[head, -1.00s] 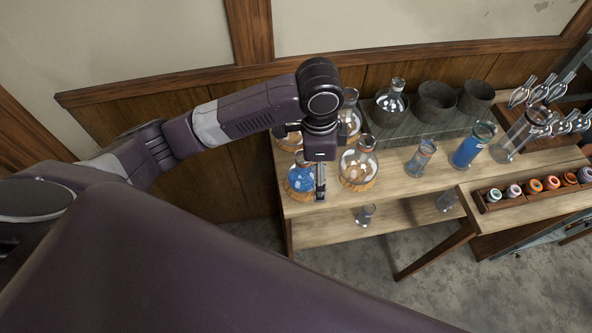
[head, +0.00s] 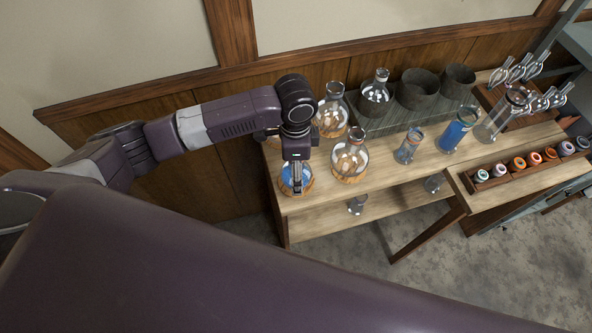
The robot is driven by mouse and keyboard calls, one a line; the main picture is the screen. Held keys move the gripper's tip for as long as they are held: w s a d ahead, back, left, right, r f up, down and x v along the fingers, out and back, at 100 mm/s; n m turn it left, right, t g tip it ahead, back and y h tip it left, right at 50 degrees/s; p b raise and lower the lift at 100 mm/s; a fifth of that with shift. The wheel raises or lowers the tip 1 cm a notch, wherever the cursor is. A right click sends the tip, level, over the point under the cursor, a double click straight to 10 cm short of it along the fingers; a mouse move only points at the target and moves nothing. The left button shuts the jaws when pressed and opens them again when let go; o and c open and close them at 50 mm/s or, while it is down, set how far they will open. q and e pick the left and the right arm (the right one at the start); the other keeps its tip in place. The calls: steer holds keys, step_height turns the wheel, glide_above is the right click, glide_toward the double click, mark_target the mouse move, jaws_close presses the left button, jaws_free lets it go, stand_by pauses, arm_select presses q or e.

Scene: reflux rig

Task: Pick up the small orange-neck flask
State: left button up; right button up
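My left gripper (head: 297,188) points down over the left end of the wooden bench. It covers part of a round flask with blue liquid (head: 287,178) on a cork ring; I cannot tell if they touch. The fingers are seen edge-on, so their opening is unclear. Right of it a clear round flask (head: 349,160) sits on a cork ring, and another (head: 331,114) stands behind it. One more is mostly hidden behind my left wrist. I cannot make out clearly which flask has an orange neck. My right gripper is out of view.
On the bench stand a small beaker (head: 408,147), a blue-filled cylinder (head: 456,131) and a tall clear cylinder (head: 496,122). A raised glass shelf (head: 385,121) bears a flask and dark bowls (head: 417,88). A rack of coloured-ring vials (head: 528,172) lies at right. Glassware stands on the lower shelf.

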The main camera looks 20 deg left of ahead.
arm_select(q)
steer(key=shift+c, duration=0.2)
steer(key=c, duration=1)
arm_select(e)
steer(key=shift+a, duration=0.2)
arm_select(q)
steer(key=shift+r, duration=0.1)
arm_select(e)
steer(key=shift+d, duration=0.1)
arm_select(q)
step_height(320, 180, up, 20)
steer(key=b, duration=0.1)
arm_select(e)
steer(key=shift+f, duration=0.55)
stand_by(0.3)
